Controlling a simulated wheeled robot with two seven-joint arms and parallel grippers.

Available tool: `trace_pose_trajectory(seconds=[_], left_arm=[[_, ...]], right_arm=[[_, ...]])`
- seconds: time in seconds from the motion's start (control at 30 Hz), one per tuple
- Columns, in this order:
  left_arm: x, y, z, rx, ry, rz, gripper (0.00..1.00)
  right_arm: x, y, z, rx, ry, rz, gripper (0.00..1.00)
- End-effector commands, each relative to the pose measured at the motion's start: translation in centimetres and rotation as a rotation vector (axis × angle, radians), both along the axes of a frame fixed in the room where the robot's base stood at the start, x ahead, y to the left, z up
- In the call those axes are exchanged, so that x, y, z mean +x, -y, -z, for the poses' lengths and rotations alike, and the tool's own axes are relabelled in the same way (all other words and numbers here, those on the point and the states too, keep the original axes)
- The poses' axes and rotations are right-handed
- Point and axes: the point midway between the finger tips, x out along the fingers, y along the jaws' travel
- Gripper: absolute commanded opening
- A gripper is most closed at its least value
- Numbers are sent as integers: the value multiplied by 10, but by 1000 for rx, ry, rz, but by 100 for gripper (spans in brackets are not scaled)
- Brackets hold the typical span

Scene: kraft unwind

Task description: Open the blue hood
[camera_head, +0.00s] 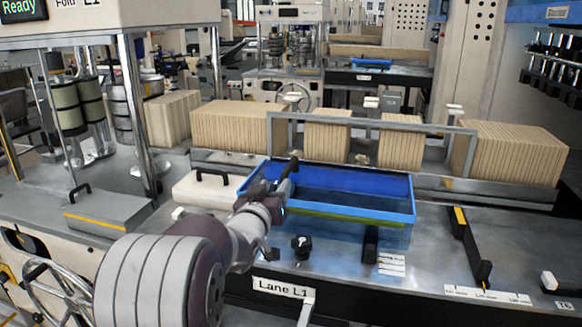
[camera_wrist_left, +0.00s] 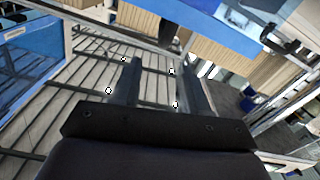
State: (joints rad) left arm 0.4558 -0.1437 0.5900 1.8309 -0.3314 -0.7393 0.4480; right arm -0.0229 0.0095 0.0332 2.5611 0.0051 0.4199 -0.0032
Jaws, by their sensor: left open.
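The blue hood (camera_head: 390,203) is a see-through blue box with a solid blue rim, sitting low over the metal deck at the middle of the head view. My left gripper (camera_head: 287,182) is at the hood's left end, overlapping its rim in the picture; I cannot tell whether it touches. In the left wrist view my left gripper (camera_wrist_left: 157,75) has its two dark fingers apart, with nothing seen held between them. A blue see-through panel shows at the left of that view, and I cannot tell if it is the hood. My right gripper is not in view.
Bundles of brown kraft sheets (camera_head: 228,128) stand in a row behind the hood, with a grey metal frame (camera_head: 375,119) in front of them. A white block with a black handle (camera_head: 212,175) lies left of the hood. A black knob (camera_head: 301,245) stands in front.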

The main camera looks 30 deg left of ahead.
Motion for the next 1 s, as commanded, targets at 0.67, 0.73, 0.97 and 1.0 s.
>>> trace_pose_trajectory(seconds=[0.67,0.73,0.97,1.0], left_arm=[[99,-24,0,0,-5,-1,44],[99,-24,0,0,-4,-1,44],[99,-24,0,1,-5,-1,15],[99,-24,0,1,-5,-1,2]], right_arm=[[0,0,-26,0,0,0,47],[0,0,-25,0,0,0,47],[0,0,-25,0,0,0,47],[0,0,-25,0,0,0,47]])
